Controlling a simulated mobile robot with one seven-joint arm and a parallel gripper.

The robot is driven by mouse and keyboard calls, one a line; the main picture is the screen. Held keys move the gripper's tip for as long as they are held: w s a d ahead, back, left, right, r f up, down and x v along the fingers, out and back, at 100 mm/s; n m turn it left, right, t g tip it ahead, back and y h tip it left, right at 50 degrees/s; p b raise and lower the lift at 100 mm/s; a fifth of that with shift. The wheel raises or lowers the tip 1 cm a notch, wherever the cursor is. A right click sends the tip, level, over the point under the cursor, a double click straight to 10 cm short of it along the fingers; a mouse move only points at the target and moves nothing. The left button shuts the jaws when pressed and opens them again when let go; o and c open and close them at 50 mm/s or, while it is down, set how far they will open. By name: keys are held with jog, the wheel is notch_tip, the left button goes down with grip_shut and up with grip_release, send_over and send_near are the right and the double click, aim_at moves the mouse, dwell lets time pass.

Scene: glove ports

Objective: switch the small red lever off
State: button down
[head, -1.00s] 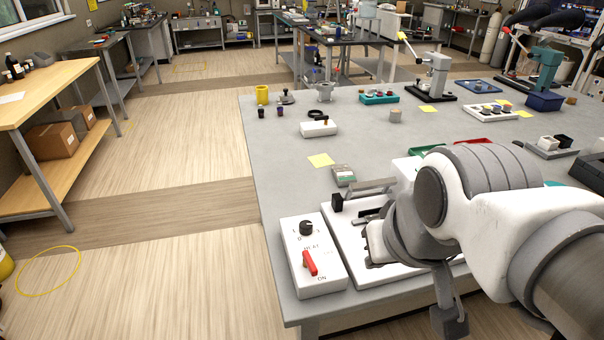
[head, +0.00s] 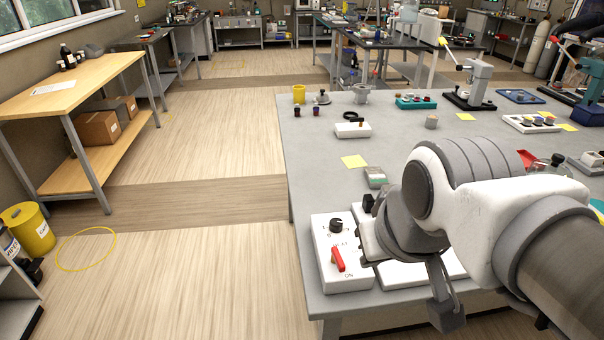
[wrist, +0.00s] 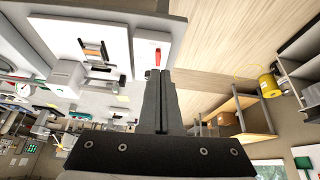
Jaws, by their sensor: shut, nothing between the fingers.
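The small red lever (head: 338,259) sits on a white control box (head: 329,279) at the near left corner of the grey bench, its handle toward the "ON" marking. A black round knob (head: 336,226) is on the same box above it. My gripper (head: 366,246) is at the right side of the box, close to the lever; its fingers are partly hidden by my wrist. In the wrist view my gripper (wrist: 160,73) is shut and empty, and the red lever (wrist: 158,55) shows just beyond the fingertips. I cannot tell whether they touch.
A white device (head: 405,274) stands right of the box, partly behind my arm. A small grey-green box (head: 376,177) and a yellow note (head: 354,162) lie farther back. The floor left of the bench is open, with a yellow bin (head: 28,230) at far left.

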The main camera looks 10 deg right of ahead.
aim_at(338, 262)
jog(key=w+a+f+n+g+h+p, duration=0.1)
jog(key=w+a+f+n+g+p, duration=0.1)
jog(key=w+n, duration=0.4)
jog(key=w+a+f+n+g+h+p, duration=0.1)
jog(key=w+a+f+n+g+p, duration=0.2)
jog(key=w+a+n, duration=0.4)
jog(key=f+n, duration=0.1)
jog(key=n, duration=0.4)
jog(key=shift+w+n+h, duration=0.2)
jog(key=shift+n+h, duration=0.1)
jog(key=shift+h, duration=0.1)
jog(key=shift+f, duration=0.15)
jog(key=shift+w+d+f, duration=0.1)
jog(key=shift+d+f, duration=0.95)
jog(key=shift+f, duration=0.55)
jog(key=shift+w+d+f, duration=0.1)
jog(key=shift+d+f, duration=0.95)
jog(key=shift+f, duration=0.5)
jog(key=shift+w+d+f, duration=0.1)
jog(key=shift+d+f, duration=0.95)
jog(key=shift+f, duration=0.55)
